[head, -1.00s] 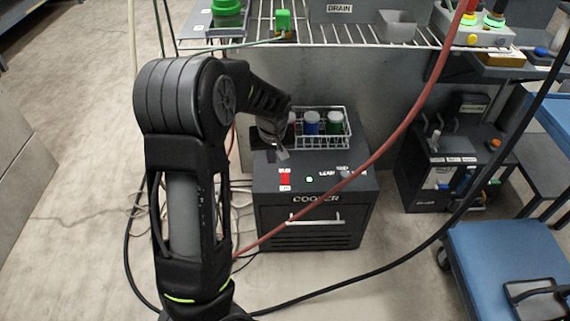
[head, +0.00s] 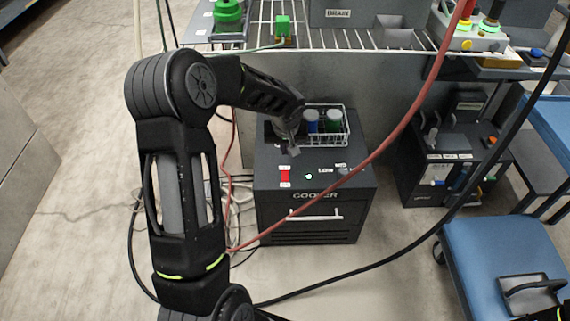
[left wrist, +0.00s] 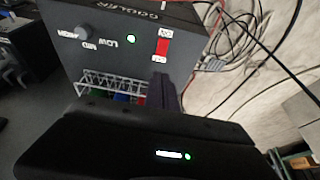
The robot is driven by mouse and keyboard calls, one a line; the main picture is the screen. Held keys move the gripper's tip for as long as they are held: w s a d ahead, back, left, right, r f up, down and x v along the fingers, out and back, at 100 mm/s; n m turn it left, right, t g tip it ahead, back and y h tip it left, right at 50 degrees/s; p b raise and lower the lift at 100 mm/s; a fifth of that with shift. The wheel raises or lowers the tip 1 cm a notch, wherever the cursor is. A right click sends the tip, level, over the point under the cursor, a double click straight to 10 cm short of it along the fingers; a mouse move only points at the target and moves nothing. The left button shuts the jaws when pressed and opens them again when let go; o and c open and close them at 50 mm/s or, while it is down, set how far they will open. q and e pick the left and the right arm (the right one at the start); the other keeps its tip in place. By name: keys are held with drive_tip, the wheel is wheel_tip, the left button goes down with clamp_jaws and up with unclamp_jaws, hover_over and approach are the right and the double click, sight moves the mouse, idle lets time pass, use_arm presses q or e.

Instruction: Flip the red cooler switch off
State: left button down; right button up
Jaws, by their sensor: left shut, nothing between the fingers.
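The red cooler switch (head: 285,176) is on the top of the dark cooler (head: 313,212), at its left, with small white labels above and below it. It also shows in the left wrist view (left wrist: 163,47). I cannot tell which way it is tipped. A green light (head: 309,176) beside it is lit. My left gripper (head: 293,150) is shut and empty, just behind the switch and apart from it in the head view. Its fingers (left wrist: 162,88) point toward the switch in the left wrist view.
A wire basket with blue-capped and green-capped jars (head: 323,122) stands at the back of the cooler top. A dial (head: 343,170) sits right of the light. A red hose (head: 400,130) crosses in front of the cooler's right side. A wire shelf (head: 350,40) hangs behind.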

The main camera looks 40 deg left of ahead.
sight(285, 173)
use_arm(q)
drive_tip(key=x, duration=0.4)
drive_tip(key=b+x, duration=0.1)
drive_tip(key=x, duration=0.4)
drive_tip(key=b+x, duration=0.1)
drive_tip(key=x, duration=0.4)
drive_tip(key=shift+s+d, duration=0.15)
drive_tip(key=shift+s, duration=0.15)
drive_tip(key=shift+f+b, duration=0.5)
drive_tip(key=shift+b, duration=0.45)
drive_tip(key=shift+r+p, duration=0.3)
drive_tip(key=shift+f, duration=0.1)
drive_tip(key=shift+s+d, duration=0.1)
drive_tip(key=shift+s, duration=0.05)
drive_tip(key=shift+s+d+b, duration=0.4)
drive_tip(key=shift+s+b, duration=0.1)
drive_tip(key=shift+b, duration=0.15)
